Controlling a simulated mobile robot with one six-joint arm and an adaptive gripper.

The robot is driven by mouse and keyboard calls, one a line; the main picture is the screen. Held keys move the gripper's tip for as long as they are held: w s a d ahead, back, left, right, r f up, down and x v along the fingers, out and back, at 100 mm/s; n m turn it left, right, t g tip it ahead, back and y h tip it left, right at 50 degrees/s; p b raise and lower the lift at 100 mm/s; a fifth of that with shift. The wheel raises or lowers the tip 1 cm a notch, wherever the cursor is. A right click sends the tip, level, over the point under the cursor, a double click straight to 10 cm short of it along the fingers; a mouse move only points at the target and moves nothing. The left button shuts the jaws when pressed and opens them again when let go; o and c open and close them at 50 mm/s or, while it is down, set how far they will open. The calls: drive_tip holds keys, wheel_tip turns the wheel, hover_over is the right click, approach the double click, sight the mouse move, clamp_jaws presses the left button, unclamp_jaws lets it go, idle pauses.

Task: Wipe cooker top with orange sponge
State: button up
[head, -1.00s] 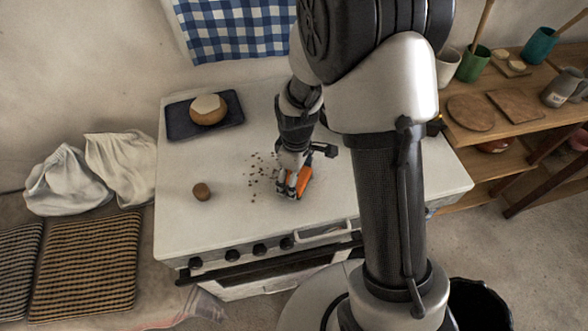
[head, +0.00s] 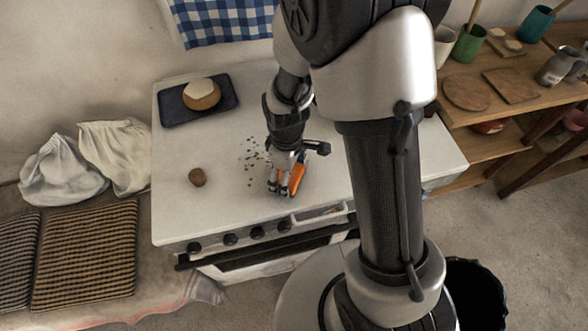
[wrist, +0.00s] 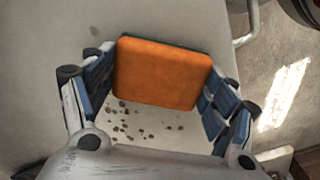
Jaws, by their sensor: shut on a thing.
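The orange sponge (head: 293,178) is between the fingers of my gripper (head: 283,185), low over the front middle of the white cooker top (head: 215,215). In the wrist view the orange sponge (wrist: 163,73) has a dark green edge, and my gripper (wrist: 160,85) is shut on it from both sides. Whether the sponge touches the surface I cannot tell. Dark crumbs (head: 250,160) lie scattered on the cooker top just left of my gripper. The crumbs (wrist: 125,127) also show below the sponge in the wrist view.
A dark tray (head: 172,112) with a round loaf (head: 201,94) stands at the back left. Knobs (head: 230,239) and a rail line the cooker's front. Wooden shelves (head: 470,122) with cups stand at the right.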

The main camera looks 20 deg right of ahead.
sight(256, 164)
drive_tip(key=shift+a+r, duration=0.1)
drive_tip(key=shift+a, duration=0.55)
drive_tip(key=shift+w, duration=1.65)
drive_tip(key=shift+w+p, duration=0.35)
drive_tip(key=shift+w, duration=1.5)
drive_tip(key=shift+w+f+p, duration=0.2)
drive_tip(key=shift+w+p, duration=0.1)
drive_tip(key=shift+w, duration=4.65)
drive_tip(key=shift+s+a, duration=0.1)
drive_tip(key=shift+a, duration=1.5)
drive_tip(key=shift+s+r, duration=0.15)
drive_tip(key=shift+s, duration=1.2)
drive_tip(key=shift+s+f, duration=0.2)
drive_tip(key=shift+s, duration=2.05)
drive_tip(key=shift+s+r, duration=0.2)
drive_tip(key=shift+s, duration=2.85)
drive_tip(key=shift+s+f, duration=0.15)
drive_tip(key=shift+s, duration=1.5)
drive_tip(key=shift+a, duration=1.55)
drive_tip(key=shift+w, duration=1.7)
drive_tip(key=shift+w+p, duration=0.3)
drive_tip(key=shift+w, duration=1.5)
